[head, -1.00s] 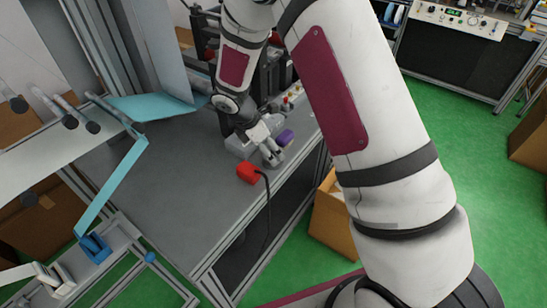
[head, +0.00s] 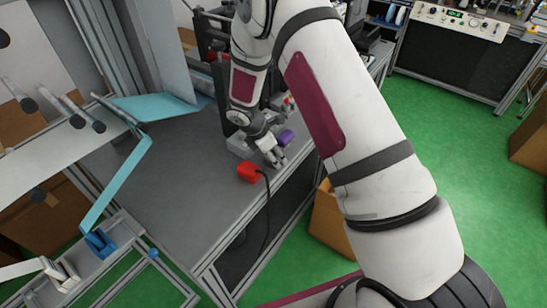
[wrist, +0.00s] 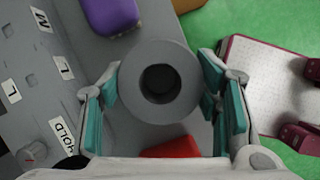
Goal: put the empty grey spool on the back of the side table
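The grey spool (wrist: 178,58) shows end-on in the wrist view, a round grey body with a dark central hole. My gripper (wrist: 163,93) has its teal-padded fingers spread on either side of it. The pads lie close to the spool's sides, and I see no clear grip on it. In the head view my gripper (head: 276,161) points down low over the right edge of a grey table (head: 170,190); the spool cannot be made out there. I cannot tell whether this table is the side table.
A red block (head: 249,173) with a black cable lies just left of my gripper, and it shows in the wrist view (wrist: 172,148). A purple piece (head: 286,137) is just behind. A grey labelled panel (wrist: 45,75) is at left. The table's front left is bare.

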